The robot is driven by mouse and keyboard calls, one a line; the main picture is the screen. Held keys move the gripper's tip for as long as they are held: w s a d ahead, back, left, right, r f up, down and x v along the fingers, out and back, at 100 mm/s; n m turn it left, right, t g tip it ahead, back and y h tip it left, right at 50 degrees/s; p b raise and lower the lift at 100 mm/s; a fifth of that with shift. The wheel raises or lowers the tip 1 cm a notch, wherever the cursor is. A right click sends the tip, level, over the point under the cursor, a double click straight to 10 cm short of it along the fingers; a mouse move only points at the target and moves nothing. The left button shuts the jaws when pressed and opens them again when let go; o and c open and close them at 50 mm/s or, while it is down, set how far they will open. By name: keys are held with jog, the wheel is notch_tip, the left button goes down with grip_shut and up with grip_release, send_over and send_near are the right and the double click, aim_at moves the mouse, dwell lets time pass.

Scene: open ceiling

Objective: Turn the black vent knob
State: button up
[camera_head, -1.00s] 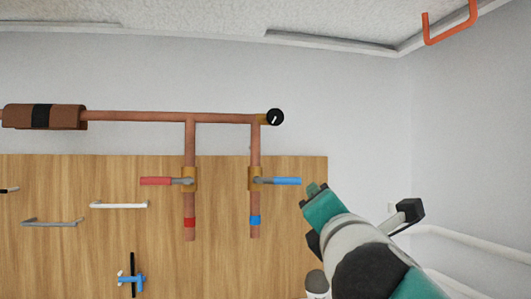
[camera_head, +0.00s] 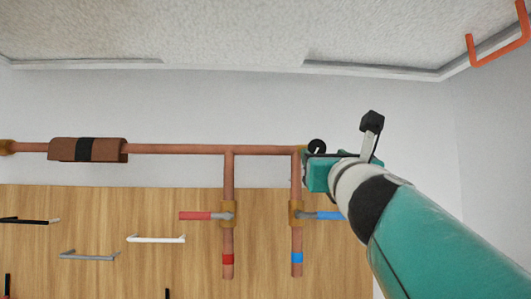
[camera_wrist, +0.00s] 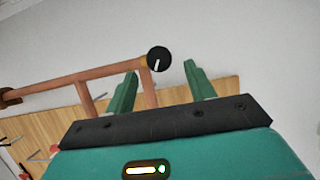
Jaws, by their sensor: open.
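The black vent knob (camera_head: 316,147) is round with a white mark and sits at the right end of the copper pipe. In the wrist view the knob (camera_wrist: 158,60) shows between and beyond the two green fingers, its white mark close to upright. My gripper (camera_head: 308,168) is beside the knob in the head view and covers its lower part. In the wrist view my gripper (camera_wrist: 160,80) is open, with nothing held. I cannot tell whether a finger touches the knob.
A copper pipe (camera_head: 180,149) runs along the wall, with two branches going down. One has a red lever (camera_head: 197,216), the other a blue lever (camera_head: 330,216) just below my gripper. A wooden panel (camera_head: 130,275) carries several handles. The wall at right is bare.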

aim_at(318, 150)
jog(key=shift+x, duration=2.25)
jog(key=shift+s, duration=0.15)
jog(key=shift+c, duration=0.2)
jog(key=c, duration=0.9)
